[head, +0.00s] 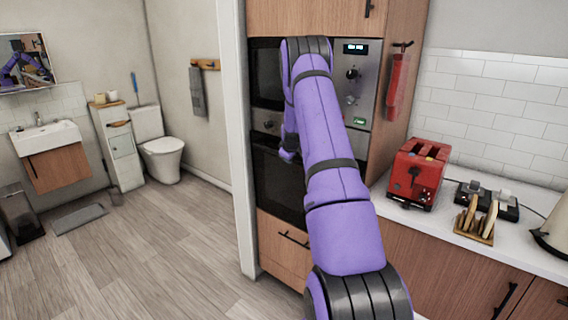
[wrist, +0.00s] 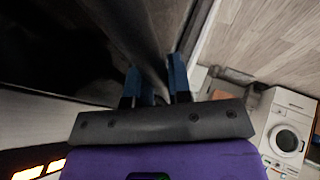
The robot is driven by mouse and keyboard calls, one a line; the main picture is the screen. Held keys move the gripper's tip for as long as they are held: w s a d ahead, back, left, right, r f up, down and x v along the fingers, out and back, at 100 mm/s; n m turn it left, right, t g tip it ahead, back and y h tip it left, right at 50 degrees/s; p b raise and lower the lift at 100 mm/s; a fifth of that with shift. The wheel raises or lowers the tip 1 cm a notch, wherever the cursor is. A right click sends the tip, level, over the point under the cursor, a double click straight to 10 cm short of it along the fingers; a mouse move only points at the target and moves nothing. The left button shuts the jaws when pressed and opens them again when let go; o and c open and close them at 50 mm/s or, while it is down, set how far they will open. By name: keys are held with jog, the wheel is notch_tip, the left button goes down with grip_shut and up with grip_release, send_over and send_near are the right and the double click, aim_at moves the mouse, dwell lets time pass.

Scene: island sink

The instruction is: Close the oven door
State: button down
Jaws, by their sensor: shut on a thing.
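The oven door (head: 275,180) is a dark panel in the tall wooden cabinet, below a microwave. It looks upright or nearly so in the head view; I cannot tell whether a gap is left. My arm hides its right part. In the wrist view my gripper (wrist: 156,84) has its two blue fingers on either side of a dark grey bar (wrist: 150,35), which looks like the oven door's handle or edge. The fingers are shut on it. In the head view my arm hides most of the gripper.
The microwave (head: 267,75) and a control panel (head: 353,90) sit above the oven. A drawer (head: 283,245) lies below. A red toaster (head: 416,172) stands on the right counter. A white wall edge (head: 236,150) borders the cabinet's left.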

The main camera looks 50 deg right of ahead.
jog(key=shift+d+r+y, duration=0.1)
jog(key=shift+d+y, duration=0.2)
jog(key=shift+d, duration=0.55)
jog(key=shift+d+r, duration=0.15)
jog(key=c, duration=1.1)
grip_release()
jog(key=shift+d, duration=0.15)
jog(key=shift+o, duration=0.2)
jog(key=v, duration=1)
jog(key=shift+a+r, duration=0.25)
jog(key=shift+a, duration=0.1)
